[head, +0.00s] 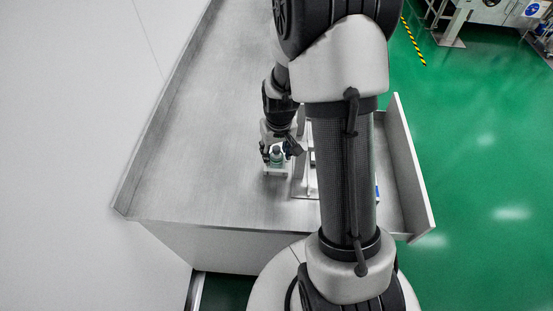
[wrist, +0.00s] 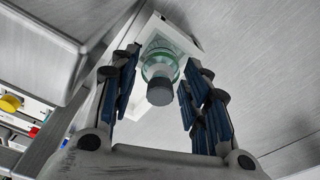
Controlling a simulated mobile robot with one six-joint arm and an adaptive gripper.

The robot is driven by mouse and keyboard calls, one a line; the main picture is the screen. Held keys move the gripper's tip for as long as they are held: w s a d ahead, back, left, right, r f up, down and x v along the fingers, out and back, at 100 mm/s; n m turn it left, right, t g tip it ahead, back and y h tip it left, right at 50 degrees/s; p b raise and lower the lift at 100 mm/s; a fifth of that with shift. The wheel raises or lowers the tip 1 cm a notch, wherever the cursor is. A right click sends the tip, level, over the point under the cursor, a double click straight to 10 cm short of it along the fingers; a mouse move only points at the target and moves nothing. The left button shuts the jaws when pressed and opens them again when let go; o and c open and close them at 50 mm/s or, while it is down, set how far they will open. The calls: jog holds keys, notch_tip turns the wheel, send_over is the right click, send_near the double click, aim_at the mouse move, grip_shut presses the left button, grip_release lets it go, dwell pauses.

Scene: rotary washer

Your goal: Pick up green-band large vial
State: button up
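The green-band vial (wrist: 158,68) is a clear bottle with a green band and a dark grey cap. It stands in a small white holder (wrist: 194,49) on the metal bench. My gripper (wrist: 160,85) is open, with its blue-padded fingers on either side of the vial. A gap shows between each finger and the vial in the wrist view. In the head view, my gripper (head: 277,152) is low over the bench at the vial (head: 277,156), which partly shows between the fingers.
The metal bench (head: 200,130) is clear to the left. A metal-sided machine (wrist: 50,45) stands close beside my gripper, with yellow and red knobs (wrist: 10,103) at its side. My own arm hides much of the machine in the head view. A raised panel (head: 408,165) edges the bench's right side.

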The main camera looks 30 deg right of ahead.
jog(key=c, duration=0.7)
jog(key=shift+r, duration=0.15)
